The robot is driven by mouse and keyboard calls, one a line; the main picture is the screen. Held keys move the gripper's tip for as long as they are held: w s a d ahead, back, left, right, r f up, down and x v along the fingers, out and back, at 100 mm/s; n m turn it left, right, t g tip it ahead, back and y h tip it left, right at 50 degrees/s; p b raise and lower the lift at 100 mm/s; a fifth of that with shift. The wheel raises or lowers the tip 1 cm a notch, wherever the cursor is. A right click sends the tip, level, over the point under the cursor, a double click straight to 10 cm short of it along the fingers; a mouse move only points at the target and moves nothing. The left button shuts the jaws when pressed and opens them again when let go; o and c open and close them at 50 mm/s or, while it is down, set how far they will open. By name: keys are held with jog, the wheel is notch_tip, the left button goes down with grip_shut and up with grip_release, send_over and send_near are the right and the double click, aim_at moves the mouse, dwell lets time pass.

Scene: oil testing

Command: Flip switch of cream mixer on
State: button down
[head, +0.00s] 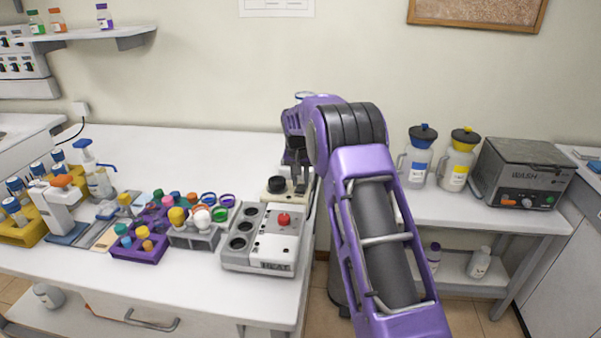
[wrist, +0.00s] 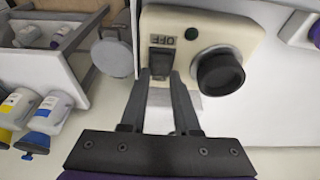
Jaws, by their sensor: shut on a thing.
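The cream mixer (head: 269,197) stands at the right end of the white table, behind the grey heating block. In the wrist view its cream body (wrist: 252,22) carries a black switch (wrist: 161,60), an OFF label, a green light and a round black cup (wrist: 220,70). My gripper (wrist: 163,80) is at the switch, with one finger on either side of its lower part, shut on it. In the head view my gripper (head: 297,184) comes down beside the mixer's right side, and my wrist and arm hide part of that area.
The grey heating block (head: 258,262) with a red knob is close in front. Racks of coloured vials (head: 138,254) stand left of it. The wash machine (head: 522,172) and two jugs (head: 418,160) stand on a right side table. The table's back is clear.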

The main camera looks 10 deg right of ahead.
aim_at(300, 191)
jog(key=shift+w+g, duration=0.25)
jog(key=shift+g, duration=0.15)
jog(key=shift+p, duration=0.3)
jog(key=shift+f+g+y, duration=0.1)
jog(key=shift+g+y, duration=0.2)
jog(key=c, duration=0.6)
grip_release()
jog(key=shift+c, duration=0.2)
notch_tip(300, 191, up, 17)
jog(key=s, duration=0.2)
jog(key=shift+s+a, duration=0.15)
jog(key=shift+a, duration=0.15)
